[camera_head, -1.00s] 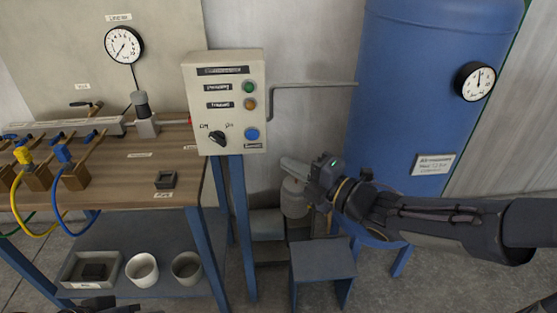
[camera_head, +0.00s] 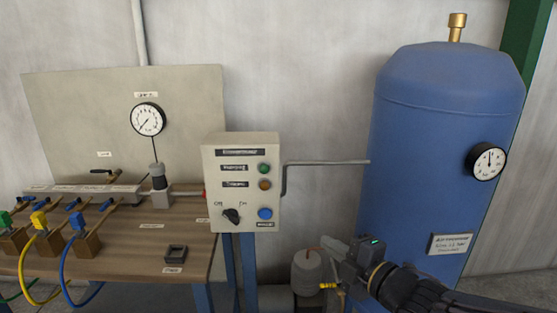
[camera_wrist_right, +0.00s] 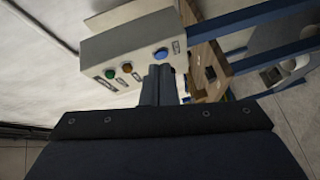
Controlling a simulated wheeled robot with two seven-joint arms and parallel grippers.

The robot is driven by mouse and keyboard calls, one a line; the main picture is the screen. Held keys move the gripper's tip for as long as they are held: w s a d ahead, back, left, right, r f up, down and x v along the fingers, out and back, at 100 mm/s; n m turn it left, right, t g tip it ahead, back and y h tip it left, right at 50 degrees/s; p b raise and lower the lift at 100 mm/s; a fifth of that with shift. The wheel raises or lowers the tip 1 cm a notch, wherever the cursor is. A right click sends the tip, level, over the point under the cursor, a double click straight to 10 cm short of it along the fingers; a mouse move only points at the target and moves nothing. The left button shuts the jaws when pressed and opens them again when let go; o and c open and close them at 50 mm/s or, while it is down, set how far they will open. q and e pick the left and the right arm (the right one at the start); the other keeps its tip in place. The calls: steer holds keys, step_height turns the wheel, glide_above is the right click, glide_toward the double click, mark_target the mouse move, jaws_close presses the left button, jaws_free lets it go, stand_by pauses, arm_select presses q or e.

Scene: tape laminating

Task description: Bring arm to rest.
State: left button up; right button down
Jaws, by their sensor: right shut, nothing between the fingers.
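My right gripper (camera_head: 332,246) is at the lower middle of the head view, its arm coming in from the lower right. It is shut and empty, in front of the blue tank's lower left side and right of the control box (camera_head: 241,205). In the right wrist view the dark fingers (camera_wrist_right: 157,85) are together, with the control box (camera_wrist_right: 130,57) beyond them. The gripper looks apart from the box; its gap to the tank is hard to judge. My left gripper is not in view.
A blue tank (camera_head: 430,150) with a gauge (camera_head: 486,161) stands at right. A wooden bench (camera_head: 125,240) with hoses, valves and a black square holder (camera_head: 175,254) is at left. A grey pipe (camera_head: 325,162) joins box and tank.

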steer(key=s+d+m+g+h+p, duration=0.2)
steer(key=s+d+m+h+p, duration=0.2)
steer(key=s+d+m+h, duration=0.65)
steer(key=s+a+f+m+g+y+p, duration=0.2)
steer(key=s+m+g+y, duration=0.3)
steer(key=s+m, duration=0.8)
steer(key=shift+s+a+f+g, duration=0.15)
steer(key=shift+s+f+g, duration=0.25)
steer(key=shift+s+g, duration=0.4)
